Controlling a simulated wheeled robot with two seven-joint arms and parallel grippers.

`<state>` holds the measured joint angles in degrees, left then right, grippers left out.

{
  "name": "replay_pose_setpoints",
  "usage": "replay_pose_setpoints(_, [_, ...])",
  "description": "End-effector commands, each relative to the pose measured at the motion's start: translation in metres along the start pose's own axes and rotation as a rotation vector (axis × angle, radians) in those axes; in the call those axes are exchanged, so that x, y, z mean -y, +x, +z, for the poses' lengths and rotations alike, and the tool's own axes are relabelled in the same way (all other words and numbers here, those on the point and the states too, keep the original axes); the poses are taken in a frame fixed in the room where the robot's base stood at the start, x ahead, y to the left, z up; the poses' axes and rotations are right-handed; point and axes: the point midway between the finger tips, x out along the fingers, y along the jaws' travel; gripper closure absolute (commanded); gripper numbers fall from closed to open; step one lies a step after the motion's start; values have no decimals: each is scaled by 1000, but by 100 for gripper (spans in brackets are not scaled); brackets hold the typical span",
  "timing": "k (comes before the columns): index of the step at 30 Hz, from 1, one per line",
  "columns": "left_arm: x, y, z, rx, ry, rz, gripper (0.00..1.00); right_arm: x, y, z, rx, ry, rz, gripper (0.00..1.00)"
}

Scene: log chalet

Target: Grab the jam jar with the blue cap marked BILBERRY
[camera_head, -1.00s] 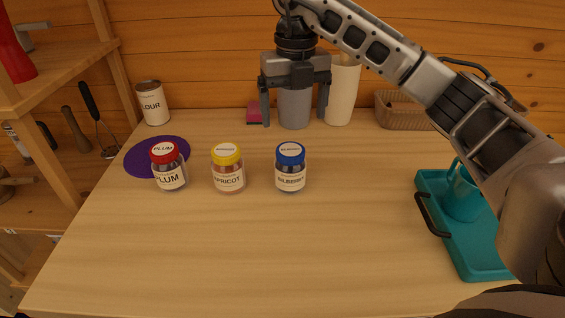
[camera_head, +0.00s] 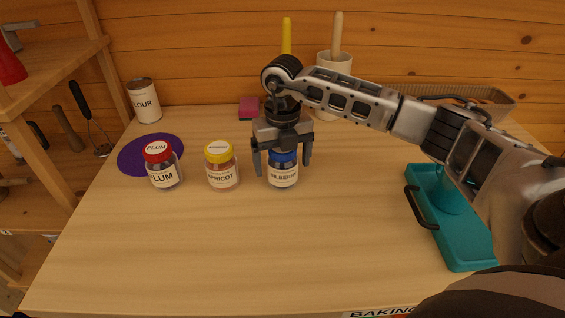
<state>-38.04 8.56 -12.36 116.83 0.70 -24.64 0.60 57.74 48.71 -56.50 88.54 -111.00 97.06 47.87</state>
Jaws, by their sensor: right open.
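The bilberry jar (camera_head: 283,177) stands upright on the wooden table, with a blue cap and a white label, the rightmost of three jars in a row. My right gripper (camera_head: 281,171) points down over it, open, with one finger on each side of the jar. The gripper body hides part of the blue cap. The apricot jar (camera_head: 221,172) with a yellow cap stands just left of it. The plum jar (camera_head: 161,170) with a red cap stands farther left, by a purple round mat (camera_head: 133,160). My left gripper is not in view.
A teal tray (camera_head: 467,246) with a dark handle and a teal mug lies at the right, under my right arm. A flour tin (camera_head: 144,106), a pink block (camera_head: 248,106), a white holder (camera_head: 345,66) and a basket (camera_head: 492,104) line the back. The front table area is clear.

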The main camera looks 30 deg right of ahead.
Motion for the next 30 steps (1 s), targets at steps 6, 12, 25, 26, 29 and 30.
replay_pose_setpoints(6, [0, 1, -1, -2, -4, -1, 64, 0, 0, 0, 0, -1, 0, 24])
replay_pose_setpoints(12, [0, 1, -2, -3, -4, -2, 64, 0, 0, 0, 0, -1, 0, 74])
replay_pose_setpoints(25, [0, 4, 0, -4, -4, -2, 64, -1, -11, 1, 4, -1, 2, 74])
replay_pose_setpoints(26, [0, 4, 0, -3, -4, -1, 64, -1, -14, 1, 5, -1, 2, 74])
replay_pose_setpoints(29, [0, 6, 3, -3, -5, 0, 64, -1, -27, 1, 6, -1, 3, 74])
replay_pose_setpoints(30, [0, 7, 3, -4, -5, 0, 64, -1, -34, 0, 7, -1, 3, 74])
